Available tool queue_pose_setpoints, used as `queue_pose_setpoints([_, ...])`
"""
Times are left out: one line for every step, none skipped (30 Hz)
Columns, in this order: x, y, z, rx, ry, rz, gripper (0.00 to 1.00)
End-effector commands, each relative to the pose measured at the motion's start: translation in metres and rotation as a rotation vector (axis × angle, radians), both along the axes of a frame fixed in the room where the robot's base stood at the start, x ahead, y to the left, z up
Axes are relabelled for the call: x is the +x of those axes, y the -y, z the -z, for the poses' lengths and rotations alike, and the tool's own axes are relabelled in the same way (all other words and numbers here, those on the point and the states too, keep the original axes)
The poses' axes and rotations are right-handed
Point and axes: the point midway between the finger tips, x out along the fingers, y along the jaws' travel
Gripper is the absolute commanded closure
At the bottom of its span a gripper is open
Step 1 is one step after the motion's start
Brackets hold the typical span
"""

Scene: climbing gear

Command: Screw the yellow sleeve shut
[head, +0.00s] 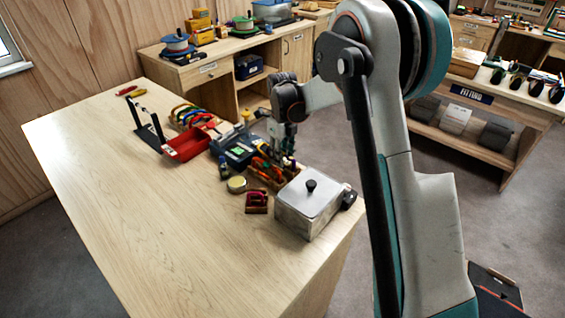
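My gripper (286,152) points down over a wooden tray (262,181) holding several orange, yellow and green items, near the far right edge of the long table. It is small and partly merged with the things behind it, so I cannot see whether its fingers are apart or hold anything. I cannot pick out the yellow sleeve for certain. A cluster of coloured loops (187,116), some yellow, lies farther back on the table. A red piece (256,203) sits in front of the tray.
A metal box with a black knob (308,203) stands right of the tray. A blue-grey case (238,151), a red bin (187,145) and a round tin (237,184) are close by. The table's (150,230) front and left are clear. Shelving (483,118) stands right.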

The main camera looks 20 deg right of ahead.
Motion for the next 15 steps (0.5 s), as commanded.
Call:
queue_pose_setpoints([0.0007,0.0010,0.0001,0.000,0.000,0.000,0.63])
queue_pose_setpoints([0.0009,0.0014,0.0001,0.000,0.000,0.000,0.63])
queue_pose_setpoints([0.0013,0.0020,0.0001,0.000,0.000,0.000,0.63])
queue_pose_setpoints([0.0018,0.0024,0.0000,0.000,0.000,0.000,0.63])
queue_pose_setpoints([0.0020,0.0029,0.0000,0.000,0.000,0.000,0.63])
queue_pose_setpoints([0.0024,0.0034,0.0000,0.000,0.000,0.000,0.63])
queue_pose_setpoints([0.0027,0.0038,0.0000,0.000,0.000,0.000,0.63])
queue_pose_setpoints([0.0030,0.0043,0.0000,0.000,0.000,0.000,0.63])
queue_pose_setpoints([0.0034,0.0049,0.0000,0.000,0.000,0.000,0.63])
queue_pose_setpoints([0.0037,0.0053,0.0000,0.000,0.000,0.000,0.63])
queue_pose_setpoints([0.0040,0.0058,-0.0001,0.000,0.000,0.000,0.63])
queue_pose_setpoints([0.0044,0.0063,-0.0001,0.000,0.000,0.000,0.63])
queue_pose_setpoints([0.0047,0.0068,-0.0001,0.000,0.000,0.000,0.63])
queue_pose_setpoints([0.0050,0.0072,-0.0001,0.000,0.000,0.000,0.63])
queue_pose_setpoints([0.0054,0.0078,-0.0001,0.000,0.000,0.000,0.63])
